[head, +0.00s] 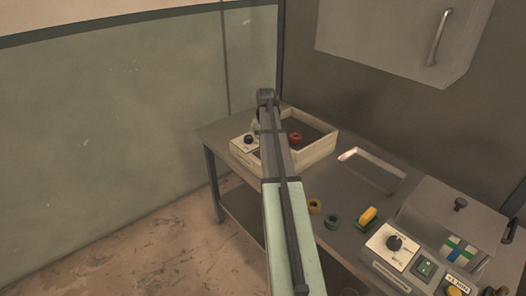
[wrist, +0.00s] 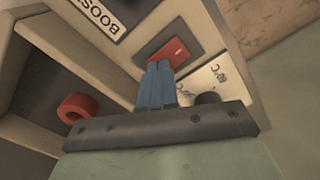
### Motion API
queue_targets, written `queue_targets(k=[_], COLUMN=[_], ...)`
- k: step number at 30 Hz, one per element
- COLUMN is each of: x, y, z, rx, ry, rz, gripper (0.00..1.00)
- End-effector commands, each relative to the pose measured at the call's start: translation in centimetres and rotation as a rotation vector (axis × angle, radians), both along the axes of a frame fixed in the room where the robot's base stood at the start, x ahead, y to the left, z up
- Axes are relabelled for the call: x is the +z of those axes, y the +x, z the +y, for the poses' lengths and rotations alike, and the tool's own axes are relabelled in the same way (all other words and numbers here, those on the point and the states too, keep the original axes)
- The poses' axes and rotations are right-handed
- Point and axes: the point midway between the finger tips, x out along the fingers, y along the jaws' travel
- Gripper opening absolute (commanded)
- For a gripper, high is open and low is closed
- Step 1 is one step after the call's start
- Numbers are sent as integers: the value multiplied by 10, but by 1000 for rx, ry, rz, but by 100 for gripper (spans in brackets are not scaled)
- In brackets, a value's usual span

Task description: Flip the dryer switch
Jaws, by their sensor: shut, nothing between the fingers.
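A red rocker switch (wrist: 176,51) sits on the face of a light box in the wrist view, near a label that reads "BOOS". No dryer label is readable. My gripper (wrist: 158,66) is shut and empty, its blue-grey fingertips at the switch's lower left edge; I cannot tell whether they touch it. Beside the switch is a white dial plate (wrist: 212,80) with a dark knob (wrist: 207,98), partly covered by my gripper. In the head view my arm hides the switch and most of the gripper; the box (head: 315,155) shows behind it.
A red ring (wrist: 78,107) lies in the box's open compartment. On the table (head: 222,132) are a metal tray (head: 372,169), yellow (head: 315,206) and green (head: 332,221) rings, and a right-hand unit with a knob (head: 394,242) and green switch (head: 425,267). A cabinet (head: 390,35) hangs above.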

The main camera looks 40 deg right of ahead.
Motion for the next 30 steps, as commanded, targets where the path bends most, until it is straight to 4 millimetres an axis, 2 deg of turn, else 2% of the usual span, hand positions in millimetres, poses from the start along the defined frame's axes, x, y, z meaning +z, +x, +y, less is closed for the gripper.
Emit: queue_targets(k=[20, 30], x=[-7, 7], y=[0, 0], z=[0, 0], rx=[0, 0], ry=[0, 0], rz=[0, -1], gripper=[0, 0])
